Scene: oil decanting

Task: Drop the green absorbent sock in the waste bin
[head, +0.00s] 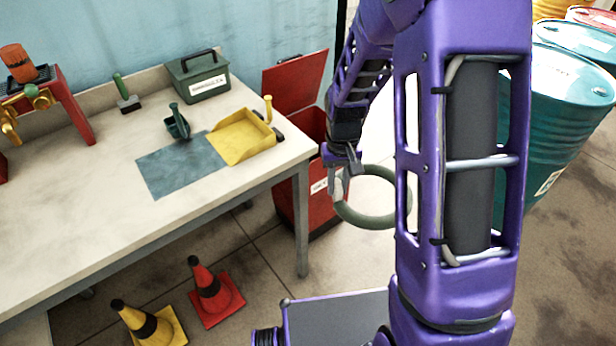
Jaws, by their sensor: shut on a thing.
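The green absorbent sock (366,218) is a grey-green ring. It hangs from my gripper (341,172), which is shut on its upper left side. Part of the ring's right side is hidden behind my arm. The red waste bin (297,190) stands on the floor by the right end of the workbench, with its lid (295,82) raised. In the picture, my gripper and the sock overlap the bin's right side. I cannot tell how far they are from it in depth. The bin's opening is partly hidden by my arm.
The workbench (60,235) holds a yellow dustpan (242,137), a blue-grey mat (170,172), a dark green tool (178,124) and a green box (198,76). A yellow cone (150,325) and a red cone (212,293) stand on the floor. Teal drums (565,100) stand at right.

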